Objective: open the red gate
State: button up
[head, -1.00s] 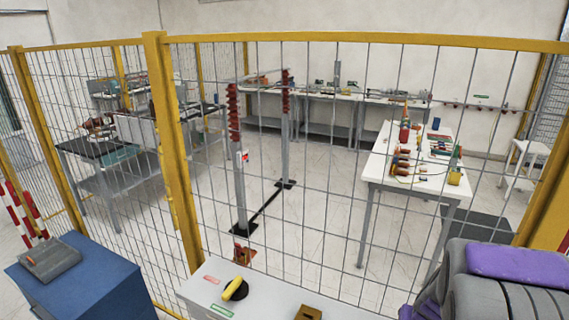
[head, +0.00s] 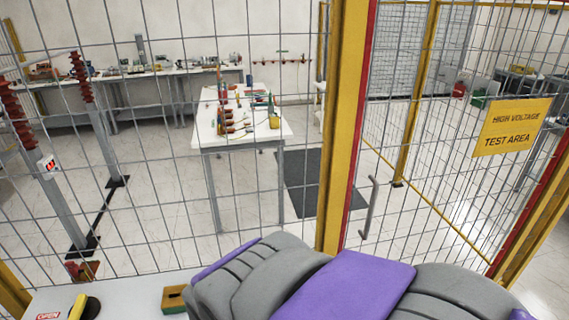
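The red gate (head: 361,110) is a wire-mesh panel with a red frame, right of a thick yellow post (head: 342,130). Its left red edge lies along that post, and the gate looks closed. A grey vertical handle (head: 370,208) sits on its lower left part. A yellow sign (head: 512,126) reading "HIGH VOLTAGE TEST AREA" hangs on the mesh. The gate's lower part is hidden behind my grey and purple arm, which fills the bottom centre and right. My gripper's fingers do not show.
A white cabinet top (head: 130,298) with a yellow-and-black knob (head: 84,306), an "OPEN" label and a small yellow-brown block (head: 174,298) stands at the lower left. Behind the mesh fence are a white table (head: 236,140) and red insulator columns (head: 16,110).

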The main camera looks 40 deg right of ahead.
aim_at(511, 126)
jog(key=z, duration=2.7)
jog(key=j+u, duration=0.45)
jog(key=l, duration=0.1)
